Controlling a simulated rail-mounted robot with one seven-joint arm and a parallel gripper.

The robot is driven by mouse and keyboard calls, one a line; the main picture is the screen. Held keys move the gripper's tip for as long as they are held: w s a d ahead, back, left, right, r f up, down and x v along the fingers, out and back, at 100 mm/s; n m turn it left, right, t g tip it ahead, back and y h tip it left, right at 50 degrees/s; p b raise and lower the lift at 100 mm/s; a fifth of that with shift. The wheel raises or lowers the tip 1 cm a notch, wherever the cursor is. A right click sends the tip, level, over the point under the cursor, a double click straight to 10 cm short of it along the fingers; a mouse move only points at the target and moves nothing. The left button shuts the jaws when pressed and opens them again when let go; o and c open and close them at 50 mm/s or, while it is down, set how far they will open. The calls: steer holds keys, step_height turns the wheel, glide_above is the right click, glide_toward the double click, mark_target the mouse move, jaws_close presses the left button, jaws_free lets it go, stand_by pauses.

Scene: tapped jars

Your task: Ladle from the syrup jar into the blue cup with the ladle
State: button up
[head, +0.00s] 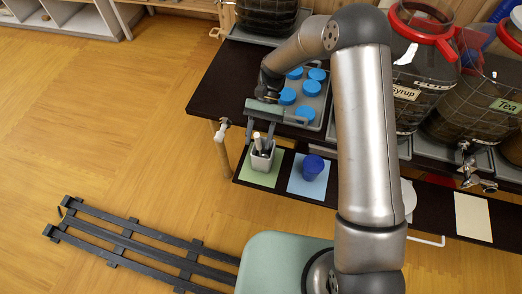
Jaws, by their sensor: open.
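The syrup jar (408,75) is a large dark jar with a red collar and a "Syrup" label, at the right on the dark table, partly hidden by my arm. A blue cup (313,167) stands on a light blue mat (299,186) on the lower shelf. A grey holder (262,161) stands on a green mat left of it, with light and dark handles (258,143) sticking up. One may be the ladle's; its bowl is not visible. My gripper (259,137) is open, pointing down just above the holder, its fingers near the handles. I see no hold on them.
A grey tray (321,121) with several blue round items lies behind my gripper. A "Tea" jar (487,110) with a tap stands at the far right, and another dark jar (266,17) at the back.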

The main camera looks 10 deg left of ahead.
jaws_close()
step_height(320, 180, up, 9)
steer(key=p, duration=0.5)
steer(key=shift+p, duration=0.35)
